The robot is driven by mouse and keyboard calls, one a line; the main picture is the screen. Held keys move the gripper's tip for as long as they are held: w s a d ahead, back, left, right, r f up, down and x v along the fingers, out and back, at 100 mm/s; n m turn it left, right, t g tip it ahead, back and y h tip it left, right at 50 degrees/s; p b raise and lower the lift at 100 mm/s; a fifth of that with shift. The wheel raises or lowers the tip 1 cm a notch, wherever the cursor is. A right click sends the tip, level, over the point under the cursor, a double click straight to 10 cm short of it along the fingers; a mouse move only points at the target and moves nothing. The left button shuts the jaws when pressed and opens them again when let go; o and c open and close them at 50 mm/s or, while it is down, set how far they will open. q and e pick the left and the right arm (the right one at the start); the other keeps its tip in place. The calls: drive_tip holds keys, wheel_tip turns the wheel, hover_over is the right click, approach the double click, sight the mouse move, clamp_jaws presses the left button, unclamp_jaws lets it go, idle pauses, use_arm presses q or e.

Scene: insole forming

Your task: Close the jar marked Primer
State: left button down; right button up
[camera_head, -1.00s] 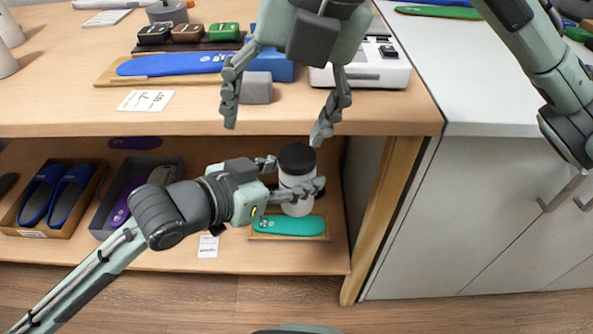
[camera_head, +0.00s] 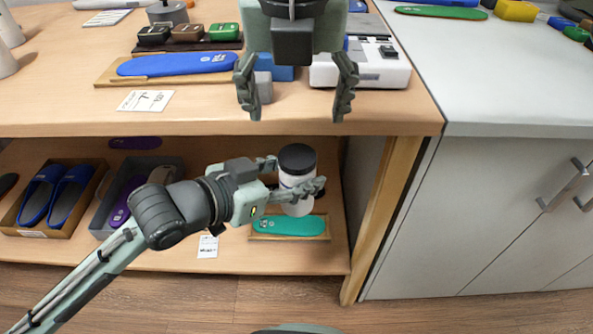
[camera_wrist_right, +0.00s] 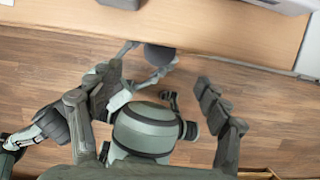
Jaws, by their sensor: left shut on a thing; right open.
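A white jar with a black top (camera_head: 297,160) stands upright at the lower shelf, below the table's front edge. Its label is not readable, and I cannot tell whether the black top is seated or whether the jar touches the shelf. My left gripper (camera_head: 298,177) is shut around the jar's body from the left. My right gripper (camera_head: 297,114) is open and empty, pointing down in front of the table edge, above the jar and apart from it. In the right wrist view the round black top (camera_wrist_right: 160,54) shows beyond the open fingers, partly under the table edge.
A green insole on a board (camera_head: 290,226) lies below the jar. Boxes with blue shoes (camera_head: 55,192) and insoles (camera_head: 130,200) stand left on the shelf. Above on the table are a grey block (camera_head: 264,86), a blue insole (camera_head: 178,64) and a white device (camera_head: 385,70).

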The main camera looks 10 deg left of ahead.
sight(297, 155)
drive_tip(key=x, duration=1)
drive_tip(key=shift+w+f, duration=0.1)
drive_tip(key=shift+f, duration=0.15)
drive_tip(key=c, duration=1.4)
drive_tip(key=o, duration=1.3)
drive_tip(key=shift+r, duration=0.1)
drive_tip(key=shift+w+r, duration=0.1)
drive_tip(key=shift+r, duration=2.3)
